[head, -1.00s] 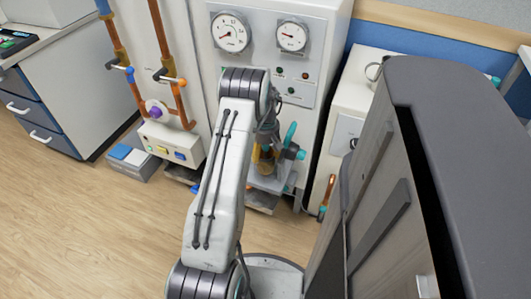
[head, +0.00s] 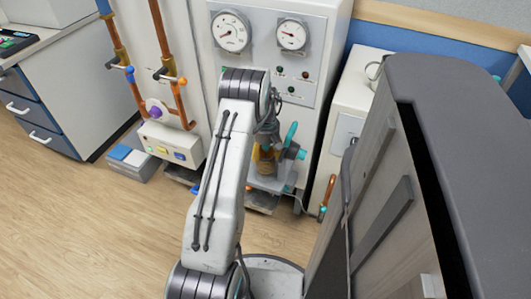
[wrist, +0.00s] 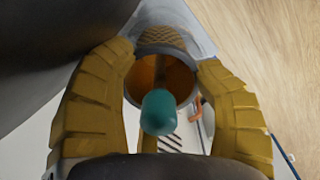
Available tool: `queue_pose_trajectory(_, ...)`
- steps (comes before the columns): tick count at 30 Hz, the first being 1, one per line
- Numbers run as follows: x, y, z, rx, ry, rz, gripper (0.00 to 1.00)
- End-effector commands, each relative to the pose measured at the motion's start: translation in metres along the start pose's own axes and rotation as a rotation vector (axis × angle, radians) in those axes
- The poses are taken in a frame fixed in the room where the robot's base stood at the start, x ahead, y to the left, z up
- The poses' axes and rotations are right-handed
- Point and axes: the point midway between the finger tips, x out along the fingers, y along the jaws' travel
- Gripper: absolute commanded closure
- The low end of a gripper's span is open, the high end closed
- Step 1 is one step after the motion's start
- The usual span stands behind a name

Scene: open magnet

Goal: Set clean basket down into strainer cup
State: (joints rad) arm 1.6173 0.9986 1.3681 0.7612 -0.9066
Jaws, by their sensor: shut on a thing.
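My gripper (wrist: 165,65) has yellow padded fingers, shut on the basket (wrist: 160,36) from both sides. The basket shows a mesh wall, a dark grey round rim and an orange-brown inside. A teal-ended rod stands up from its middle, between the fingers. In the head view my gripper (head: 265,160) is low in front of the white panel, beside a fixture with teal parts (head: 291,132). I cannot make out the strainer cup separately; my gripper and arm cover that spot. Whether the basket is inside it or above it cannot be told.
A white panel with two gauges (head: 231,31) stands behind. A grey cabinet (head: 440,110) stands close on the right. Copper pipes and a valve box (head: 172,143) are to the left. A small grey-blue box (head: 130,160) lies on the floor. The wooden floor at left is free.

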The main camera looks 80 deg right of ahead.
Motion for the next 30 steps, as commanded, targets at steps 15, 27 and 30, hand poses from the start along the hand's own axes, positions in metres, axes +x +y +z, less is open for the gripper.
queue_pose_trajectory(15,0.023,-0.004,0.007,0.007,-0.012,-0.016,0.72)
queue_pose_trajectory(27,0.033,-0.004,0.008,0.007,-0.012,-0.015,0.7)
queue_pose_trajectory(30,0.035,-0.004,0.008,0.007,-0.012,-0.015,0.7)
